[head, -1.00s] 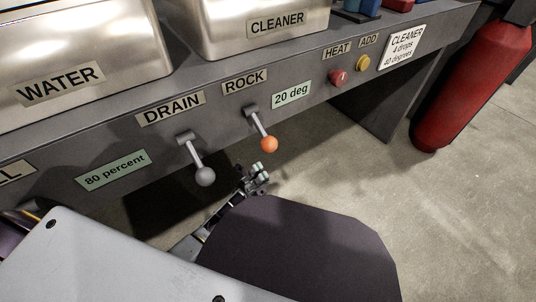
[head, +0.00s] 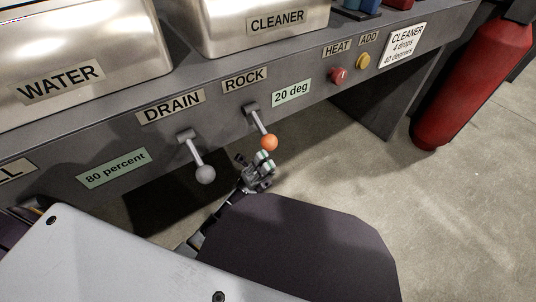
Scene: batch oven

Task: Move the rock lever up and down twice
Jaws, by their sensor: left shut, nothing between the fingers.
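The rock lever is a short grey arm with an orange ball (head: 269,143) at its end. It hangs down and slightly right from the dark panel, below the ROCK label (head: 245,80). My left gripper (head: 264,163) is just below the orange ball, with its pale green fingertips close under it. Its fingers are shut and hold nothing. I cannot tell whether the fingertips touch the ball. My right gripper does not show.
The drain lever with a grey ball (head: 205,174) hangs just left of my gripper. A red button (head: 338,76) and a yellow button (head: 363,61) sit up right on the panel. Metal WATER and CLEANER tanks stand above. A red extinguisher (head: 472,85) stands at right.

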